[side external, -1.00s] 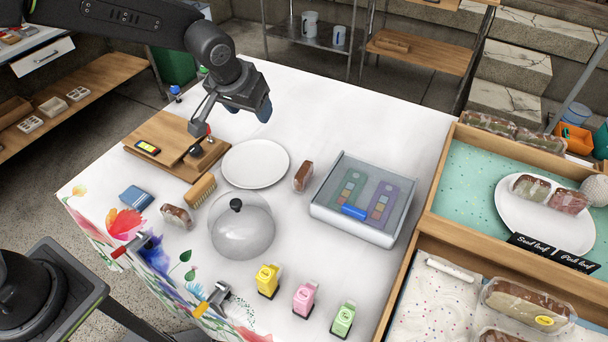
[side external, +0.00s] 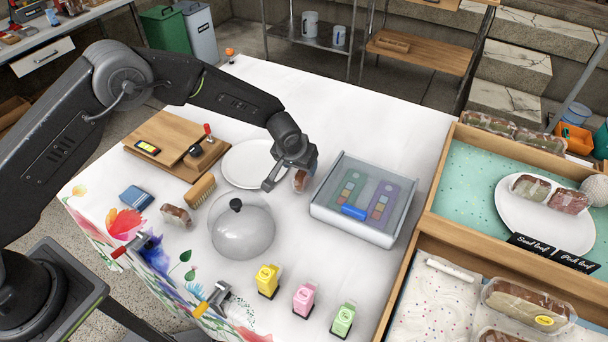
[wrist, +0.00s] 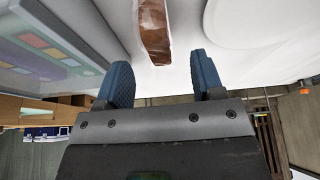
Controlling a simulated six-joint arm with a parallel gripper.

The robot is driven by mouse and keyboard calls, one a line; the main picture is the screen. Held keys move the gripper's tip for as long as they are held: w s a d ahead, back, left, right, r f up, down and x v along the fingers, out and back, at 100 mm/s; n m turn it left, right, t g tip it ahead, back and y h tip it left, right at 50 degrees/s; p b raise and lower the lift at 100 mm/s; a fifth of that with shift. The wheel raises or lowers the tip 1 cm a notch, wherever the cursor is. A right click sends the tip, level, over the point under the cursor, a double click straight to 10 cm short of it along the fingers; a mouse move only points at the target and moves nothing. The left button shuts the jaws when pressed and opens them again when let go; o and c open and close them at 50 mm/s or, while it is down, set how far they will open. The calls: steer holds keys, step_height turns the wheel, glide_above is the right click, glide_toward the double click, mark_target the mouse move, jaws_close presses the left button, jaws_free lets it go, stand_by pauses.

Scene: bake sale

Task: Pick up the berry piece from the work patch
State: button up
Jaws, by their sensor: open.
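A brown wrapped loaf piece (side external: 299,182) is on the white table just right of the white plate, partly hidden by my gripper in the side view. It appears at the top of the wrist view (wrist: 155,30), ahead of the fingertips and roughly in line with the gap. My gripper (side external: 290,177) is open and tilted beside this piece; its blue fingers show in the wrist view (wrist: 163,78) with nothing between them. A second wrapped piece (side external: 177,217) lies left of the clear dome. I cannot tell from looks which piece is berry.
The white plate (side external: 240,168) is just left of my gripper, and a clear-lidded box (side external: 372,232) stands close on the right. A clear dome (side external: 242,232) with a black knob is in front. A wooden board (side external: 165,165) lies at the left.

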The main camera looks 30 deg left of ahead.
mark_target(304, 173)
steer(key=shift+x, duration=2.9)
steer(key=shift+s+d, duration=0.1)
steer(key=shift+c, duration=0.3)
steer(key=c, duration=0.7)
